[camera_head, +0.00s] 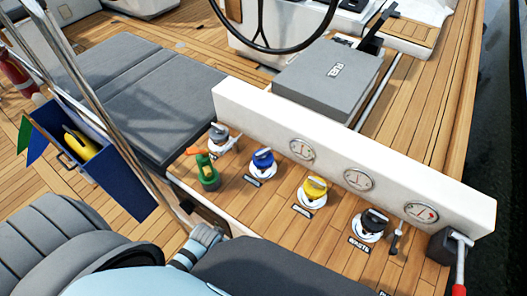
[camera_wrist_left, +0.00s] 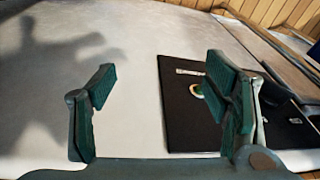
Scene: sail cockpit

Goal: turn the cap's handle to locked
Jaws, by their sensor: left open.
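Several round deck caps stand in a row on the wooden ledge in the head view: a grey one (camera_head: 218,134), a blue one (camera_head: 262,160), a yellow one (camera_head: 314,189) and a black one (camera_head: 372,222). I cannot tell which handle is locked. My left gripper (camera_wrist_left: 158,80) is open and empty in the left wrist view, over a pale flat surface, with no cap between its fingers. Neither gripper shows in the head view.
A white upright panel with gauges (camera_head: 359,180) runs behind the caps. A green bottle (camera_head: 207,175) stands near the grey cap. A blue bin (camera_head: 100,165) hangs at left, and a lever with a red grip (camera_head: 460,265) is at right. A black panel (camera_wrist_left: 185,125) lies beyond my left fingers.

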